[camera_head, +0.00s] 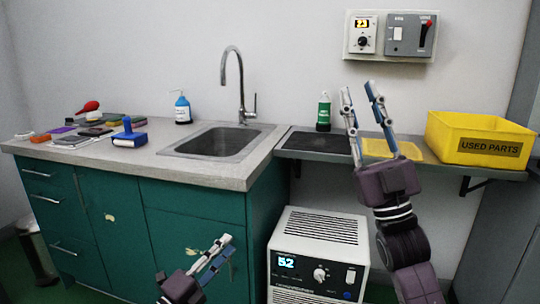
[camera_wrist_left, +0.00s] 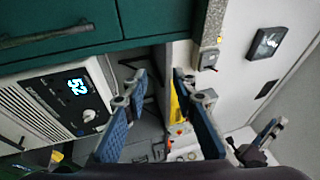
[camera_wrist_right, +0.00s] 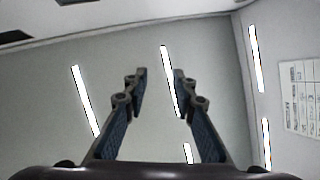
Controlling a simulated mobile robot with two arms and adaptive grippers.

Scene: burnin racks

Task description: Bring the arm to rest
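My right gripper (camera_head: 360,98) is raised in front of the wall shelf, pointing up. Its two fingers are apart with nothing between them. In the right wrist view the open fingers (camera_wrist_right: 158,75) show against the ceiling lights. My left gripper (camera_head: 222,248) is low, in front of the green cabinet doors. In the left wrist view its fingers (camera_wrist_left: 158,78) are apart and empty, with the cabinet and the white machine beyond them.
The counter (camera_head: 200,172) has a sink (camera_head: 215,143), tap and blue bottle (camera_head: 182,108). A white machine (camera_head: 320,225) reading 52 stands below the shelf.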

